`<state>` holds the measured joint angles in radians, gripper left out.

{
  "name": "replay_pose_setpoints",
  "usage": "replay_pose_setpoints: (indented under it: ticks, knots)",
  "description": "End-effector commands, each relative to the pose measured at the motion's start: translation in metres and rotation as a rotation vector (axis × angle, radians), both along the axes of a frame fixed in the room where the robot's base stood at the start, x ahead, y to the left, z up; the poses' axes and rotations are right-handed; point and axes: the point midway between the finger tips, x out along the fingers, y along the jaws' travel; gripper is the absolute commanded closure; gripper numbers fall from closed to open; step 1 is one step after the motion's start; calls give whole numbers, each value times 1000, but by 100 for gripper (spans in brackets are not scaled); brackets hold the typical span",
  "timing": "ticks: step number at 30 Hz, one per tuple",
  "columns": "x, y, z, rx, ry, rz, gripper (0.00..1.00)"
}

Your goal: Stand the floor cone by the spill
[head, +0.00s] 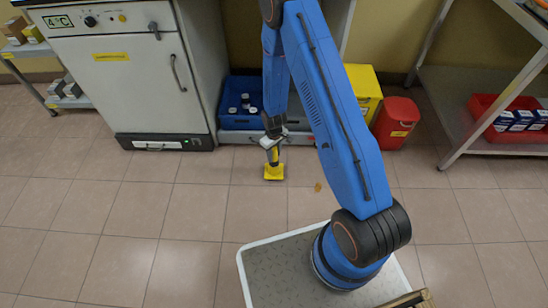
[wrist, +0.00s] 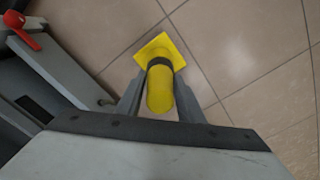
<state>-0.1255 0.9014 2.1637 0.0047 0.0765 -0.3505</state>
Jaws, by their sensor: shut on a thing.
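The floor cone (head: 273,172) is yellow with a dark band and a square base. It is upright in the head view, close to the floor; I cannot tell whether the base touches. My gripper (head: 271,142) is shut on the upper part of the cone. In the wrist view the cone (wrist: 160,88) sits between the two fingers of my gripper (wrist: 160,100), its square base pointing away from me. The spill (head: 318,187) is a small orange-brown patch on the tiles, a short way right of the cone. It does not show in the wrist view.
A blue crate (head: 240,119) with white-capped bottles stands on a low grey platform behind the cone. A yellow bin (head: 364,88) and a red bin (head: 396,122) stand to the right. A white cabinet (head: 130,80) is at left. The tiles around the spill are clear.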

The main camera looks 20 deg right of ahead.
Motion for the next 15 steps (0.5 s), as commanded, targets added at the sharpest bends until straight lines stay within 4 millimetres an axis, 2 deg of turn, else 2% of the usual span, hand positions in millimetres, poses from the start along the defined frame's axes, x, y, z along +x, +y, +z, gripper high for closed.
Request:
replay_pose_setpoints:
  ticks: [5, 15]
  knots:
    - [0, 0, -21, 0, 1, 0, 100]
    - [0, 0, -24, 0, 0, 0, 100]
